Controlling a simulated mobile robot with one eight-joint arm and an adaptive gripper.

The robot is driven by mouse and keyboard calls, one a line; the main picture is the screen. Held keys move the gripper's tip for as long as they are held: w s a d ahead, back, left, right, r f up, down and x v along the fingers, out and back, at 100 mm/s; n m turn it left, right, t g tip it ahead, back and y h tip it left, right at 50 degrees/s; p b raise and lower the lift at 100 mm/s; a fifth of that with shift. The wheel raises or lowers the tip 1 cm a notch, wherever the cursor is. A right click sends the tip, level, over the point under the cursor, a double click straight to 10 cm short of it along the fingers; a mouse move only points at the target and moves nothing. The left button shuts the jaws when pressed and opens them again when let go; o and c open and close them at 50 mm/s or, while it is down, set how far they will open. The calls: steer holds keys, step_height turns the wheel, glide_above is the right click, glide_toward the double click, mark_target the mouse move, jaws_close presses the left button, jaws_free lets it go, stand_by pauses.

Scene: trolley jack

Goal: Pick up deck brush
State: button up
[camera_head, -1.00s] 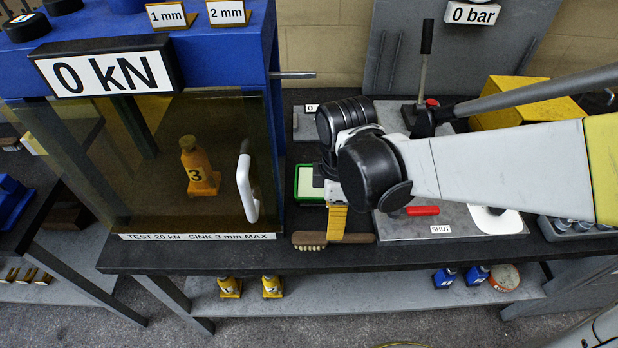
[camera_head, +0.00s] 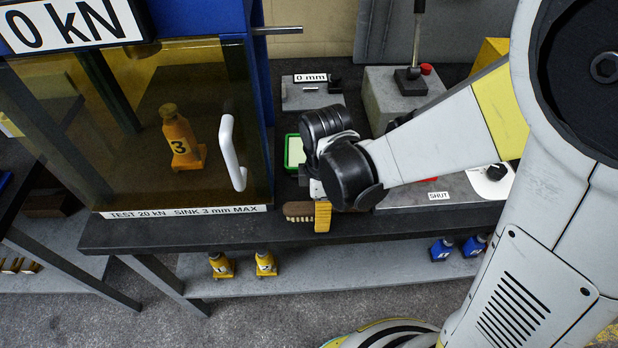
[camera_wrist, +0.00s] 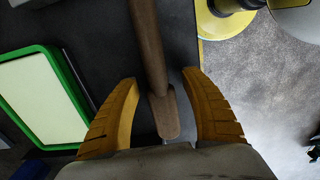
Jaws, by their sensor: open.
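The deck brush (camera_head: 298,209) lies near the front edge of the dark bench, with its pale-bristled end showing to the left of my gripper (camera_head: 322,216). In the wrist view, a brown wooden bar of the brush (camera_wrist: 149,45) runs down between the two yellow fingers of my gripper (camera_wrist: 160,80). The fingers are open, one on each side, with visible gaps to the wood.
A green-rimmed pad (camera_head: 293,151) lies close behind the brush, left of the fingers in the wrist view (camera_wrist: 40,98). The glazed press door with its white handle (camera_head: 232,153) stands to the left.

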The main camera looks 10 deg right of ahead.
jaws_close()
steer(key=shift+r, duration=0.2)
steer(key=r+p, duration=0.1)
steer(key=r, duration=0.2)
steer(key=r+p, duration=0.1)
steer(key=shift+d+r+p, duration=0.25)
steer(key=shift+r+p, duration=0.05)
steer(key=shift+p, duration=0.05)
steer(key=s+d+r+p, duration=0.1)
steer(key=d+r+p, duration=0.2)
steer(key=d+r, duration=0.3)
steer(key=d, duration=0.5)
steer(key=shift+s, duration=0.4)
